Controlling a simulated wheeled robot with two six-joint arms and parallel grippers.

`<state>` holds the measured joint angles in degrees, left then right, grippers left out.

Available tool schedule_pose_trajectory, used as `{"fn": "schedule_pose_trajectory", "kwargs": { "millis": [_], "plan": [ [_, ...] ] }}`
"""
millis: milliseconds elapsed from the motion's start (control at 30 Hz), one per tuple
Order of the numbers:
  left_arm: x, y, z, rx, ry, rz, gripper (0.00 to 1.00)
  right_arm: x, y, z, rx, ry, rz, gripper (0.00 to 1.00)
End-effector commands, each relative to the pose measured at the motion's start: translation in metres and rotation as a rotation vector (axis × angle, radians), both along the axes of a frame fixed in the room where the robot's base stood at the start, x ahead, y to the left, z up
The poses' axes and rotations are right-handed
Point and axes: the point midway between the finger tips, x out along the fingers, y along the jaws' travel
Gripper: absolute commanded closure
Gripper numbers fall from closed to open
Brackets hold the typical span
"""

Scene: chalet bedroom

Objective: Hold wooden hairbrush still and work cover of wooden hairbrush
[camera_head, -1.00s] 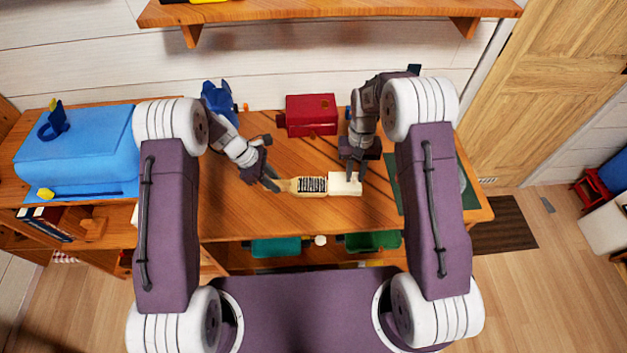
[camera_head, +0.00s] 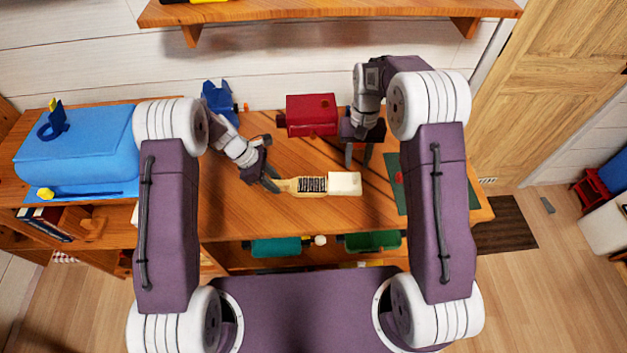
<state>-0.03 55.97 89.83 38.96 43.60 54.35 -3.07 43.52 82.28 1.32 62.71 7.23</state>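The wooden hairbrush (camera_head: 312,185) lies on the wooden desk, its handle to the left and its dark bristles partly showing. A cream cover (camera_head: 345,183) sits over the right end of the brush head. My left gripper (camera_head: 273,184) is at the handle's left end, its fingers shut around it as far as I can see. My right gripper (camera_head: 358,161) is open and empty, above and behind the cover, apart from it.
A red box (camera_head: 311,115) stands at the back of the desk (camera_head: 240,218), with a blue object (camera_head: 217,100) to its left. A green mat (camera_head: 399,190) lies at the right. Bare desk surrounds the brush. A shelf (camera_head: 330,11) hangs above.

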Motion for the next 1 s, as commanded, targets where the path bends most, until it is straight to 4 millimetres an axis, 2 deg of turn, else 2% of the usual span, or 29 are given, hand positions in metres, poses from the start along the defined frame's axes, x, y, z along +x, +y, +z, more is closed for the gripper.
{"fn": "schedule_pose_trajectory", "kwargs": {
  "millis": [67,333,433,800,1000],
  "plan": [
    [0.000,0.000,0.000,0.000,0.000,0.000,0.50,0.000,0.000,0.000,0.000,0.000,0.000,0.65],
    [0.000,0.000,0.000,0.000,0.000,0.000,0.50,0.000,0.000,0.000,0.000,0.000,0.000,0.65],
    [0.001,0.003,0.007,0.000,-0.003,0.000,0.50,0.000,0.000,0.000,0.000,0.000,0.000,0.65],
    [0.004,0.041,0.085,0.001,-0.004,0.001,0.50,0.000,0.000,0.000,0.000,0.000,0.000,0.65],
    [0.005,0.051,0.106,0.000,-0.001,0.000,0.50,0.000,0.000,0.000,0.000,0.000,0.000,0.65]
  ]
}}
